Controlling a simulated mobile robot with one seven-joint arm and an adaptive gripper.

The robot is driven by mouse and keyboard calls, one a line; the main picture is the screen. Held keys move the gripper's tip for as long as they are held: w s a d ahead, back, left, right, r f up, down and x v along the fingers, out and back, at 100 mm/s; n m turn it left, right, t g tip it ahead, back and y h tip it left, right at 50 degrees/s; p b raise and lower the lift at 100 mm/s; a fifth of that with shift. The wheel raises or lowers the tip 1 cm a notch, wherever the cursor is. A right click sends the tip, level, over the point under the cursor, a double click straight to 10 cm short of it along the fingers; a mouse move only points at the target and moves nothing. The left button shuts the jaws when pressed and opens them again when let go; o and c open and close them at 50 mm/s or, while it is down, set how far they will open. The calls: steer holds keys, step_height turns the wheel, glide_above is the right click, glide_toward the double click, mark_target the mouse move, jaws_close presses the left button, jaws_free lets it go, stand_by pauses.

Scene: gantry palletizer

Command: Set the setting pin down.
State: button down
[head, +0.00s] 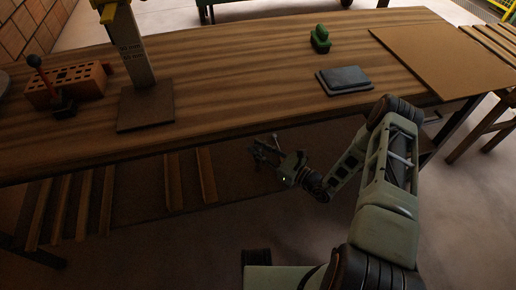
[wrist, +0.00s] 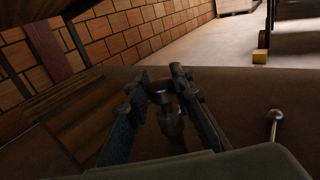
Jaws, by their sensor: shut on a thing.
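My gripper (head: 264,153) is reached in low, below the table top and over the dim lower shelf. In the wrist view my gripper (wrist: 161,84) is shut on a dark metal piece, which I take to be the setting pin (wrist: 170,122). It has a rounded upper end and a narrower body between the fingers. Its lower end is hidden by the gripper, and I cannot tell whether it touches the shelf. In the head view the pin is too small and dark to make out.
The lower shelf (head: 135,205) carries several wooden slats at its left. A ball-topped metal rod (wrist: 275,125) stands right of my gripper. The table top (head: 230,80) overhangs, holding a grey block (head: 343,79), a green object (head: 320,40) and an orange brick (head: 85,78).

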steer(key=shift+f, duration=0.15)
steer(key=c, duration=1.7)
jaws_free()
steer(key=shift+d+r, duration=0.15)
steer(key=shift+r, duration=0.1)
steer(key=p+v, duration=0.2)
steer(key=v, duration=0.9)
steer(key=shift+s+d+f, duration=0.1)
steer(key=shift+s+d, duration=0.2)
